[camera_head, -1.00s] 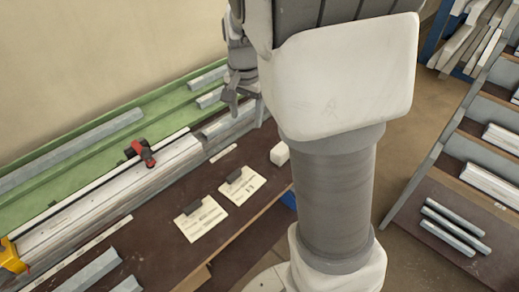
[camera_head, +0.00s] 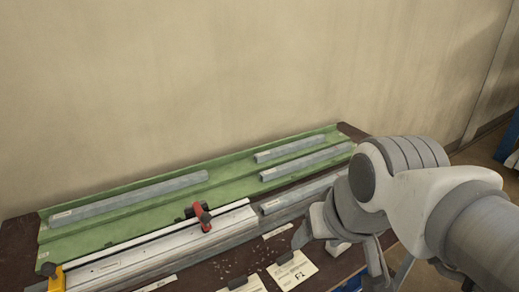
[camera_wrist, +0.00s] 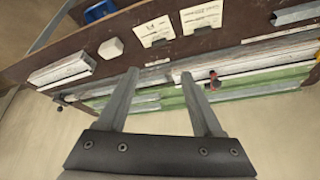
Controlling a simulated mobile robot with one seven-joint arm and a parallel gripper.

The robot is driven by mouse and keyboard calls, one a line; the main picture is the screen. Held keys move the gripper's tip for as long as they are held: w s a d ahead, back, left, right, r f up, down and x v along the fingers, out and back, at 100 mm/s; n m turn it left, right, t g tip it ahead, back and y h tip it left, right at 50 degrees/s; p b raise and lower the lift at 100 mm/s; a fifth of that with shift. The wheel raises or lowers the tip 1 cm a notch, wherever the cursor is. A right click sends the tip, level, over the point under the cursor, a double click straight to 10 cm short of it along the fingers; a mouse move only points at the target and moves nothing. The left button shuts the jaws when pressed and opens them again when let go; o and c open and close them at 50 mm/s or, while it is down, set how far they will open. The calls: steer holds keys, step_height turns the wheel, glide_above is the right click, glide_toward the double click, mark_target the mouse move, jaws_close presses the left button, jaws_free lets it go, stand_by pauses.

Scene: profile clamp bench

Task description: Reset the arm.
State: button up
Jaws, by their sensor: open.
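My gripper (camera_head: 340,262) is at the right part of the bench in the head view, with its two fingers spread and pointing down. In the wrist view my gripper (camera_wrist: 160,75) shows two grey fingers apart with nothing between them. The fingers appear over the bench, and I cannot tell their height above it. A red clamp (camera_head: 203,219) sits on the pale rail (camera_head: 150,246). It also shows in the wrist view (camera_wrist: 213,78).
A green tray (camera_head: 225,190) along the wall holds several grey profiles (camera_head: 130,197). Labelled cards (camera_head: 292,270) and a white block (camera_wrist: 111,48) lie on the dark bench top. A yellow clamp part (camera_head: 55,279) is at the rail's left end. The wall stands close behind.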

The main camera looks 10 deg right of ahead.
steer(key=shift+s+n, duration=0.3)
steer(key=shift+s, duration=0.3)
step_height(320, 180, up, 6)
steer(key=p, duration=0.5)
steer(key=shift+f+p, duration=0.15)
steer(key=shift+p, duration=0.25)
